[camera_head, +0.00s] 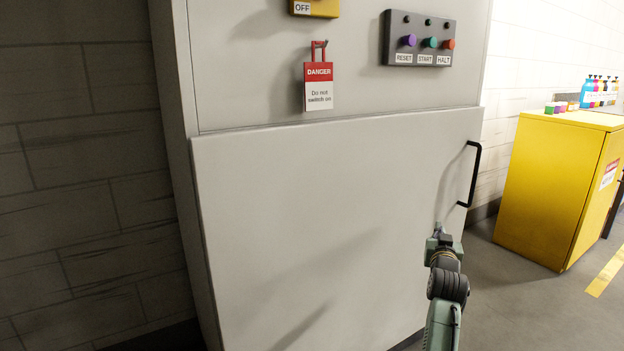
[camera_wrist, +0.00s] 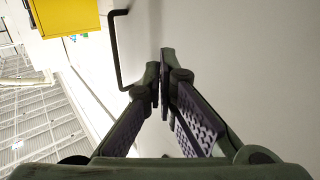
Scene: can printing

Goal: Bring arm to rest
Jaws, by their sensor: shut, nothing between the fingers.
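My gripper (camera_head: 438,232) is at the lower right of the grey cabinet door in the head view, below the door's black handle (camera_head: 474,174). In the wrist view my gripper (camera_wrist: 157,84) has its fingertips together with nothing between them. The black handle (camera_wrist: 115,50) shows there to the left of the fingers, apart from them. The grey cabinet door (camera_head: 330,220) looks shut in the head view. Whether the fingers touch the door cannot be told.
A control panel (camera_head: 419,40) with RESET, START and HALT buttons is above the door. A red danger tag (camera_head: 318,86) hangs left of it. A yellow cabinet (camera_head: 550,185) with several small bottles (camera_head: 598,92) on top stands at right. Grey floor (camera_head: 520,315) lies clear before it.

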